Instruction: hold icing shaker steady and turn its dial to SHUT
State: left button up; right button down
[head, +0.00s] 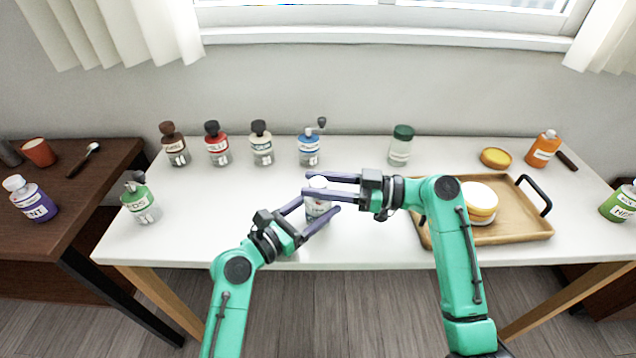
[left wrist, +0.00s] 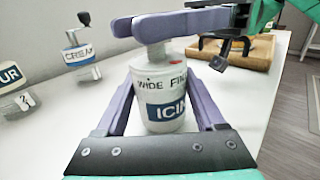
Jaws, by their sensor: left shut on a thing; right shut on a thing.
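The icing shaker (head: 317,210) stands upright on the white table in the head view, between my two grippers. In the left wrist view the shaker (left wrist: 162,97) is a white bottle with the words WIDE and FINE near its top, a red mark, and a blue ICING label partly cut off. My left gripper (head: 318,212) is shut on the shaker's body, one finger on each side. My right gripper (head: 312,188) is shut on the white dial (head: 318,181) at the top, coming from the right. In the left wrist view its fingers hide most of the dial (left wrist: 157,50). No SHUT mark is readable.
Several bottles stand along the back, including a blue-labelled cream bottle (head: 309,147) and a green-capped jar (head: 401,146). A green bottle (head: 141,200) is at the left. A wooden tray (head: 527,228) with a round container (head: 479,200) lies right. The front middle is clear.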

aim_at(318, 182)
jog(key=shift+c, duration=2)
grip_release()
notch_tip(318, 182, up, 10)
pick_arm(q)
jog(key=o, duration=1.5)
jog(key=shift+c, duration=0.2)
